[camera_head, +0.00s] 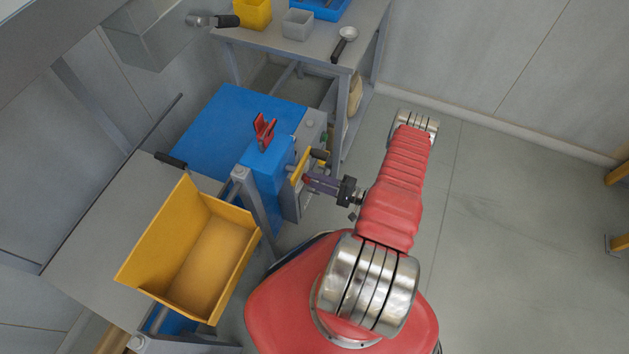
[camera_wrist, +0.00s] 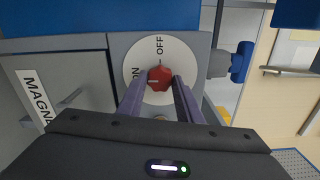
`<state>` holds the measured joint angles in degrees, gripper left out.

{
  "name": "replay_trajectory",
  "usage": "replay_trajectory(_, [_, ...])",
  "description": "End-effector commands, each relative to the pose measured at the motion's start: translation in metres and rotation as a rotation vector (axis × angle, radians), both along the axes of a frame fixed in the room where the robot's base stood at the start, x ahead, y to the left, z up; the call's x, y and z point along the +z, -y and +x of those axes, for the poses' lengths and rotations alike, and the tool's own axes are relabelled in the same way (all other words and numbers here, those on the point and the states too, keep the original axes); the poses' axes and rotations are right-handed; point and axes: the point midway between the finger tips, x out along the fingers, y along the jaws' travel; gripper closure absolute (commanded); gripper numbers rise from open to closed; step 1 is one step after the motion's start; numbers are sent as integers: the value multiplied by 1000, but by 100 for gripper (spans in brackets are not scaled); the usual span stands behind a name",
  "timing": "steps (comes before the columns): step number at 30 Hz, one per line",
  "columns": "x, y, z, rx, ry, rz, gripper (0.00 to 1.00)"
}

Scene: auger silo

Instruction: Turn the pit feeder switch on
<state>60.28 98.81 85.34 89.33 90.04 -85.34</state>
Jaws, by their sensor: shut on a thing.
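The pit feeder switch (camera_wrist: 158,76) is a red knob on a round white dial (camera_wrist: 176,52), in the upper middle of the wrist view. OFF is printed at the dial's top and ON at its left in that view. My gripper (camera_wrist: 160,90) is shut on the knob, one purple finger on each side. In the head view my gripper (camera_head: 309,182) reaches left to the side of the blue machine (camera_head: 262,172); the dial is barely visible there.
A yellow hopper (camera_head: 240,215) stands left of the machine. A red clip-like part (camera_head: 264,131) sits on the machine's top. A bench (camera_head: 300,55) behind holds bins and a scoop (camera_head: 344,44). A blue-handled fitting (camera_wrist: 238,66) is right of the dial.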

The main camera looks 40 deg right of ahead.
Motion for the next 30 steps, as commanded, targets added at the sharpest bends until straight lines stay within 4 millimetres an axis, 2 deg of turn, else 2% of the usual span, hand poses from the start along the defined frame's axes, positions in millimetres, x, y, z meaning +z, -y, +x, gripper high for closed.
replay_trajectory(13, [-4,-4,-3,4,-3,-10,90])
replay_trajectory(14, [-4,-4,-3,4,-3,-10,67])
replay_trajectory(15, [-4,-4,-3,4,-3,-10,64])
replay_trajectory(22, [-2,-2,-2,3,1,-10,49])
replay_trajectory(30, [-1,-1,-2,1,3,-11,49])
